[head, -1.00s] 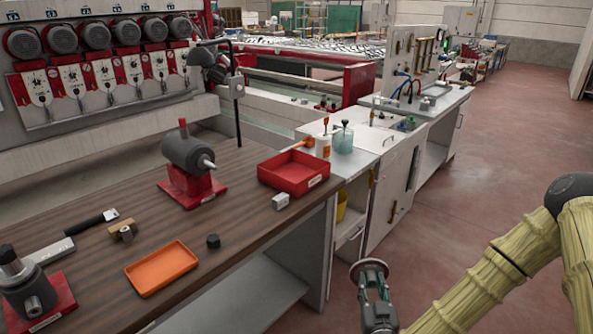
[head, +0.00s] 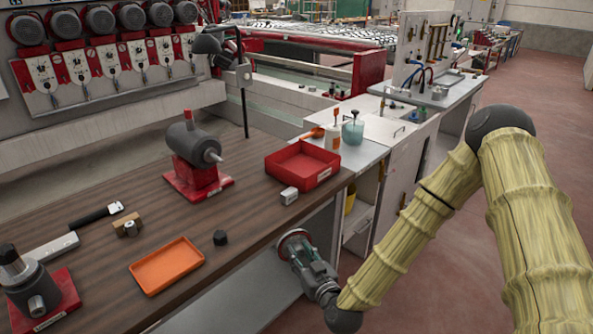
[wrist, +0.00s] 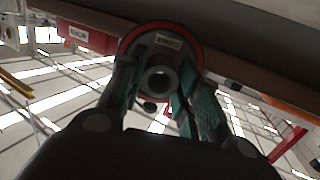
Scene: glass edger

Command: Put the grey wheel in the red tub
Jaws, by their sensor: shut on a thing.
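The grey wheel (head: 290,241), a disc with a reddish rim, is in my gripper by the front edge of the bench in the head view. In the wrist view the wheel (wrist: 158,42) shows its red rim, a small label and a round centre hole. My gripper (head: 303,255) is shut on its middle; both fingers (wrist: 161,74) show in the wrist view. The red tub (head: 318,181) stands on the bench's right end, above and slightly right of the wheel in the picture, and looks empty. A red labelled wall, apparently the tub's (wrist: 86,38), shows upper left in the wrist view.
A small grey-white block (head: 289,196) sits on the bench before the tub. A black knob (head: 220,238), an orange tray (head: 167,266) and a grey machine on a red base (head: 197,150) are further left. Bottles (head: 352,130) stand behind the tub.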

